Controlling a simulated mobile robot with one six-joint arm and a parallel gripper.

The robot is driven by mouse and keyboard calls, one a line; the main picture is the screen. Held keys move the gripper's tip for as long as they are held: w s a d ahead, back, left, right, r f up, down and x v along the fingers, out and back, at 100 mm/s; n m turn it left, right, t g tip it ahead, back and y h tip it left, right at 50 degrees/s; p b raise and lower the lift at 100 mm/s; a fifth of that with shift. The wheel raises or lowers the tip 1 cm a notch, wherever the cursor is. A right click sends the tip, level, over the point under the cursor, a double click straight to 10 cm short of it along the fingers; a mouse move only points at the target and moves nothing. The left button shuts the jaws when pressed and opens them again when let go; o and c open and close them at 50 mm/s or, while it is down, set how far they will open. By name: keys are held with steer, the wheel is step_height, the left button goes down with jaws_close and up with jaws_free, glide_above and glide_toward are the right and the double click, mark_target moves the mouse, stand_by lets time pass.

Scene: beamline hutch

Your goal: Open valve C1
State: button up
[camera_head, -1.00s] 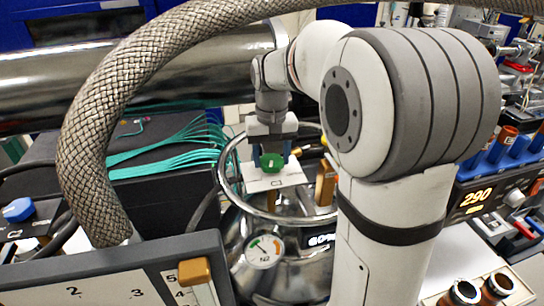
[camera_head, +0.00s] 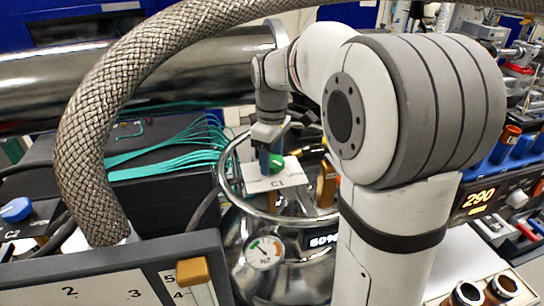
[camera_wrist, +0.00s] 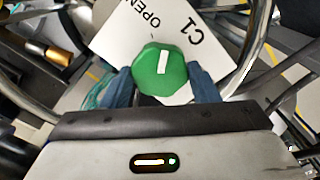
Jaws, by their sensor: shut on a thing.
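Valve C1 is a green knob (camera_head: 277,163) with a white mark, on a white plate (camera_head: 258,184) labelled C1, above a shiny metal vessel (camera_head: 290,262). In the wrist view the green knob (camera_wrist: 160,70) sits between the two blue fingers of my gripper (camera_wrist: 161,84), which is shut on it. The knob's white mark runs nearly straight up in that view. The word OPEN is printed on the plate (camera_wrist: 122,40) to its upper left. In the head view my gripper (camera_head: 271,160) points down at the knob and partly hides it.
A metal ring (camera_head: 228,172) surrounds the plate, and a gauge marked N2 (camera_head: 264,252) is on the vessel. A thick braided hose (camera_head: 85,150) arches at the left. A numbered panel (camera_head: 110,283) is in front. A blue knob at C2 (camera_head: 17,210) is at far left.

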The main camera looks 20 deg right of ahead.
mark_target(272, 160)
steer(key=shift+n, duration=2.2)
steer(key=o, duration=1)
steer(key=shift+r, duration=0.1)
step_height(272, 160, up, 8)
steer(key=shift+f+b, duration=0.15)
steer(key=shift+b, duration=0.4)
